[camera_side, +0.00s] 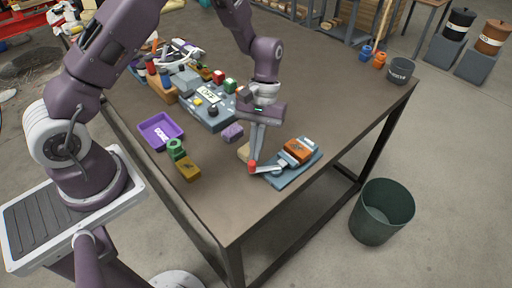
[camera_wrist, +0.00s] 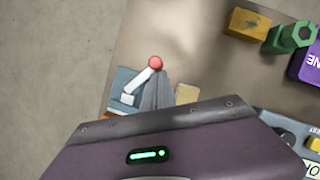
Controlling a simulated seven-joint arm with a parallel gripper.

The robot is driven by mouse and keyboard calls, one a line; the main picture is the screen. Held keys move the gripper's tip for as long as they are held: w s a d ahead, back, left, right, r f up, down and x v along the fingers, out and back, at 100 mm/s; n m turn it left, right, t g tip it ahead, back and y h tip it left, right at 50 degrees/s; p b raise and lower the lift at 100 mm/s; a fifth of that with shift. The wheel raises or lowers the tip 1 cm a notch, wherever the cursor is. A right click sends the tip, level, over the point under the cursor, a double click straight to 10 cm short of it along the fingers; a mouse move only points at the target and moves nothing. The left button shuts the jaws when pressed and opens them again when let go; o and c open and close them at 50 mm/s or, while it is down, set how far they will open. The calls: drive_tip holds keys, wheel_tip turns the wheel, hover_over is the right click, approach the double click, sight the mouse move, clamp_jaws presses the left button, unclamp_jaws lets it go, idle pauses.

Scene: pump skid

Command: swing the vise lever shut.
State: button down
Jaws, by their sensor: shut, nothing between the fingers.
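The vise is a blue-grey plate (camera_side: 298,175) near the table's front right edge, with an orange block (camera_side: 297,150) on top. Its pale lever (camera_side: 268,169) sticks out to the left and ends in a red knob (camera_side: 252,167). My gripper (camera_side: 254,160) points down with its fingertips right at the knob. In the wrist view the knob (camera_wrist: 155,62) shows just past the tips of my grey fingers (camera_wrist: 156,80), and the lever (camera_wrist: 141,80) runs beside them. The fingers are shut and empty. I cannot tell whether they touch the lever. My gripper body hides part of the vise in the wrist view.
A labelled panel (camera_side: 208,112) stands behind. The table's front is clear.

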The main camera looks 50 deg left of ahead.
drive_tip(key=shift+s+d+n, duration=0.1)
drive_tip(key=shift+s+n, duration=0.1)
drive_tip(key=shift+n, duration=0.3)
drive_tip(key=n, duration=0.1)
drive_tip(key=s+d+n+t+h, duration=0.1)
drive_tip(key=shift+s+n, duration=0.1)
drive_tip(key=shift+n, duration=0.3)
drive_tip(key=n, duration=0.1)
drive_tip(key=s+d+n+t, duration=0.1)
drive_tip(key=n, duration=0.1)
drive_tip(key=d+n+h, duration=0.1)
drive_tip(key=n, duration=0.1)
drive_tip(key=shift+s+t, duration=0.25)
drive_tip(key=shift+t, duration=0.15)
drive_tip(key=shift+s+d, duration=0.1)
drive_tip(key=shift+d, duration=0.95)
drive_tip(key=shift+s+d, duration=0.1)
drive_tip(key=shift+d, duration=0.15)
drive_tip(key=shift+a, duration=0.1)
drive_tip(key=a, duration=0.4)
drive_tip(key=shift+s+a+r, duration=0.1)
drive_tip(key=shift+a, duration=0.15)
drive_tip(key=v, duration=0.9)
drive_tip(key=shift+s+r, duration=0.35)
drive_tip(key=shift+s, duration=0.2)
